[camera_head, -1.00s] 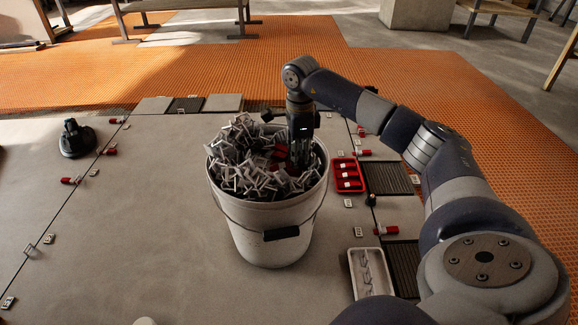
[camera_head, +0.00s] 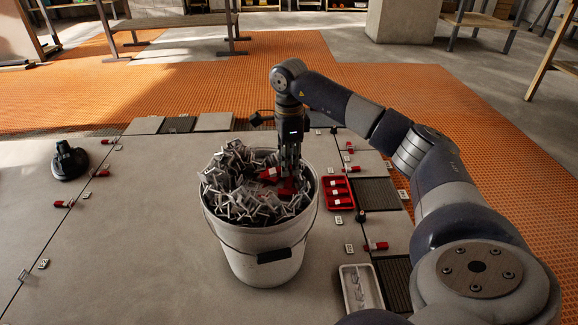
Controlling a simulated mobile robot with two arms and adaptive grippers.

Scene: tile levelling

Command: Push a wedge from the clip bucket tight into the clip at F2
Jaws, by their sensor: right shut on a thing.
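The white clip bucket (camera_head: 238,238) stands on the grey tiles, heaped with grey clips (camera_head: 228,186) and a few red wedges (camera_head: 270,174). My right gripper (camera_head: 288,176) points down over the right part of the bucket. It is shut on a red wedge (camera_head: 287,188) at the level of the heap; the fingers partly hide it, and I cannot tell whether it still touches the heap. Several clips stand along the tile joints, some with red wedges, such as one at the left (camera_head: 64,204) and one at the right (camera_head: 377,246). I cannot tell which is the named clip. My left gripper is out of view.
A red tray (camera_head: 339,206) with red and white pieces lies right of the bucket. A pale tray (camera_head: 346,291) lies nearer, at the lower right. A black suction-cup tool (camera_head: 69,162) sits at the far left. The tiles left of the bucket are mostly clear.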

